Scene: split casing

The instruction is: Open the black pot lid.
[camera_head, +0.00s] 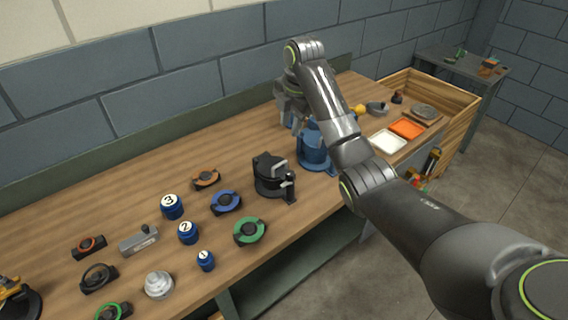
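The black pot (272,177) stands upright near the middle of the workbench. Its lid (270,161) sits on top, with a grey piece at its right side. My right arm reaches in from the right, over the bench. My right gripper (292,118) points down behind and to the right of the black pot, beside a blue casing (315,150), and is apart from the black pot. Its fingers are small and partly hidden by the arm, so I cannot tell how far open they are. My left gripper is not in view.
Blue numbered weights (172,207) and several ring-shaped parts (250,231) lie left of the pot. A white tray (388,142) and an orange tray (407,128) lie to the right. A wooden crate (455,105) stands at the bench's right end. The back left of the bench is clear.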

